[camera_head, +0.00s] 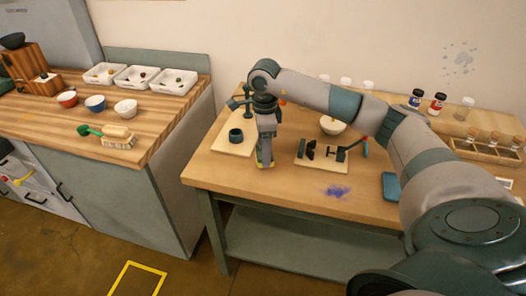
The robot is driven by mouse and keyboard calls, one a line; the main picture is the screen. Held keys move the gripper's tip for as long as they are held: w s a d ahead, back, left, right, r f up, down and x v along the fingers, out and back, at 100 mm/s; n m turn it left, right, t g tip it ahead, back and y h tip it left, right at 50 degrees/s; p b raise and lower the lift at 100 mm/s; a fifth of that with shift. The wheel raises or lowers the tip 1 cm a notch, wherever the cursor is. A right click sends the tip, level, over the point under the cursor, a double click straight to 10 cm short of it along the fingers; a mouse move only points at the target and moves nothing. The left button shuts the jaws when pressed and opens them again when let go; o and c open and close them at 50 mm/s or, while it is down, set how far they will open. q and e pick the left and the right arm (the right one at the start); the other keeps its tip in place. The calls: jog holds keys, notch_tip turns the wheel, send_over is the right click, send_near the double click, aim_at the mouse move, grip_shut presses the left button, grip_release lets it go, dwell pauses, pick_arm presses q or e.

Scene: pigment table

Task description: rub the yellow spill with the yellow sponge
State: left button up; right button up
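My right arm reaches in from the right across the wooden table, with its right gripper (265,158) pointing down at the table's left part. A small patch of yellow (264,165) shows at the fingertips, low at the tabletop. It may be the yellow sponge or the yellow spill; I cannot tell which, and the gripper hides most of it. Whether the fingers are shut on it is too small to tell. A blue-violet spill (336,192) lies near the table's front edge. No other yellow spill is clear on the table. My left gripper is out of view.
A board with a dark cup (236,135) stands left of the gripper. A board with dark fittings (321,154), a white bowl (332,126) and jars (437,104) stand right and behind. The left counter holds bowls, trays and a brush (118,137).

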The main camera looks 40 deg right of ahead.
jog(key=shift+r+p, duration=0.8)
jog(key=shift+r, duration=1.3)
